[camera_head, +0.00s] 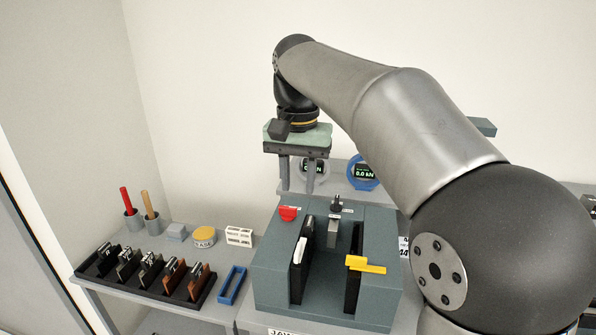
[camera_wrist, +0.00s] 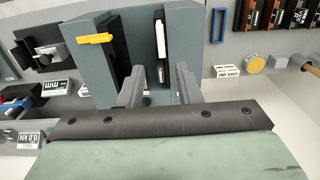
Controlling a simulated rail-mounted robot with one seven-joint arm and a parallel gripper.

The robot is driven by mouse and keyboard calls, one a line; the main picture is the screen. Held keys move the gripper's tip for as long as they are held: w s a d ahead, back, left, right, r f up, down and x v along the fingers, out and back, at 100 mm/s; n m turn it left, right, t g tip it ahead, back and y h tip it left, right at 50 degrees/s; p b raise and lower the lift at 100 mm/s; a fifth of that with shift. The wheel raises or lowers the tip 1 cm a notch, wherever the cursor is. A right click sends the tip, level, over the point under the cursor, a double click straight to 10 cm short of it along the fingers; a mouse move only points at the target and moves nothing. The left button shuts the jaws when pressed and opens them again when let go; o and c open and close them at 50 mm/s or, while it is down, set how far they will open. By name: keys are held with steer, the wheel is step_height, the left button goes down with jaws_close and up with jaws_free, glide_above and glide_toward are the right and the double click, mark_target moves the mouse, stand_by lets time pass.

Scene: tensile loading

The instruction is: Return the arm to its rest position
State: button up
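My gripper (camera_head: 297,190) points down in the head view, above and behind the left part of the grey-green jaw block (camera_head: 272,262). Its two grey fingers are apart, with nothing visible between them. In the wrist view my gripper (camera_wrist: 158,82) also shows two separated fingers, with the block (camera_wrist: 187,62) beyond them. My arm reaches in from the right, arched over the block. The block has dark slots, a red knob (camera_head: 288,213) at its left and a yellow lever (camera_head: 366,264) at its right. The fingers appear clear of the block.
A black rack (camera_head: 150,275) of several dark and brown jaw pieces lies left, beside a blue frame (camera_head: 231,285). Behind stand a yellow-topped round tin (camera_head: 204,236), a white labelled block (camera_head: 239,236) and two cups with red and tan sticks. A blue-ringed gauge (camera_head: 363,173) stands behind the block.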

steer(key=shift+r, duration=0.5)
steer(key=s+d+f+n, duration=0.1)
steer(key=s+d+f, duration=0.5)
steer(key=s+f, duration=0.5)
steer(key=s+d+f+n, duration=0.2)
steer(key=s+d+f, duration=0.5)
steer(key=s+f, duration=0.4)
steer(key=shift+s+f, duration=0.2)
steer(key=shift+f, duration=0.5)
